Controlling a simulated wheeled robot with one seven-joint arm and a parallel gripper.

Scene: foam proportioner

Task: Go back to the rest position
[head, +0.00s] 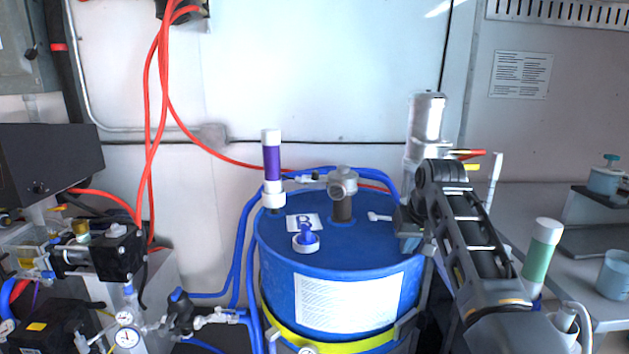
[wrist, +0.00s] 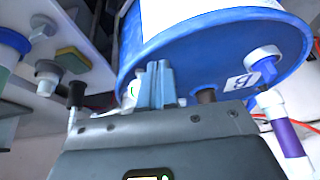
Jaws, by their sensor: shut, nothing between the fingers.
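My gripper (wrist: 160,84) shows in the wrist view with its two grey-blue fingers together and nothing between them. In the head view, my arm comes in from the lower right, and my gripper (head: 408,236) is at the right edge of the blue drum (head: 272,258), partly hidden by my arm. The drum also shows in the wrist view (wrist: 205,62), upside down, beyond the fingers. I cannot tell whether the fingers touch it.
A purple-banded cylinder (head: 272,165) and a grey fitting (head: 342,184) stand on the drum's top, with blue hoses behind. A green-banded cylinder (head: 540,258) stands right of my arm. Pump equipment (head: 110,255) fills the left.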

